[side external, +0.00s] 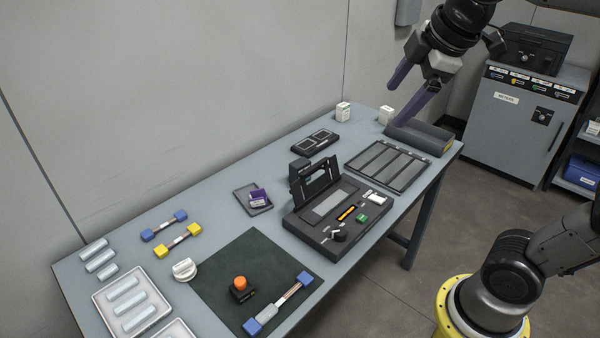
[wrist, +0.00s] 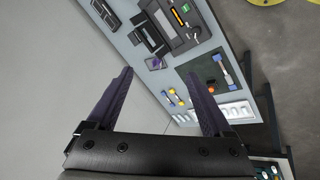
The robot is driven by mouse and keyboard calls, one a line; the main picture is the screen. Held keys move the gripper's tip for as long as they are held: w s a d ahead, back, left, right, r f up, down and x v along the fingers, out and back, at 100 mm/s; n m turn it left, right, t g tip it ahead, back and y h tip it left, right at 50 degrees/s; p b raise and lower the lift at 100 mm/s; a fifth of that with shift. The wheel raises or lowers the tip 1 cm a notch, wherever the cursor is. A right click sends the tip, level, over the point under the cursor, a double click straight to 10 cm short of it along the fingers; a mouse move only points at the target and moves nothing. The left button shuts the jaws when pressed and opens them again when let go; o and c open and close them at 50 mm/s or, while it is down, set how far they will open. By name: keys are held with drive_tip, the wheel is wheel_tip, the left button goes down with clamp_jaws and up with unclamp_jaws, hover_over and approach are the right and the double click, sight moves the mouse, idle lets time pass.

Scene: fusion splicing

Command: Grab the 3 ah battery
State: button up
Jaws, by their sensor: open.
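No label reading 3 Ah is legible, so I cannot tell for sure which thing is the battery. A small purple block (side external: 258,197) with a pale marking sits on a dark grey tray (side external: 243,208) left of the splicer. The tray and block also show small in the wrist view, between my fingers, where the block (wrist: 156,63) is far off. My gripper (side external: 397,107) has two purple fingers spread apart and empty, high above the far right end of the table. The wrist view shows the open gripper (wrist: 158,73) with nothing between its fingertips.
The black splicer (side external: 325,215) with a raised lid stands mid-table. A slotted grey rack (side external: 388,166) and two white boxes (side external: 343,111) are at the far end. A dark mat (side external: 224,272) carries an orange-topped item (side external: 240,284). Bare table surrounds the small tray.

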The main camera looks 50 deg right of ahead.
drive_tip(key=w+d+r+n+g+h, duration=0.1)
drive_tip(key=w+d+n, duration=0.25)
drive_tip(key=w, duration=1.05)
drive_tip(key=n+g+h, duration=0.2)
drive_tip(key=n+g, duration=0.3)
hover_over(299, 162)
drive_tip(key=a, duration=0.4)
wheel_tip(299, 162, down, 28)
drive_tip(key=shift+m, duration=0.25)
drive_tip(key=x, duration=0.6)
drive_tip(key=shift+w+d+f, duration=0.15)
drive_tip(key=shift+d+f, duration=0.15)
drive_tip(key=shift+d, duration=0.1)
drive_tip(key=shift+x, duration=3.2)
drive_tip(key=shift+c, duration=0.2)
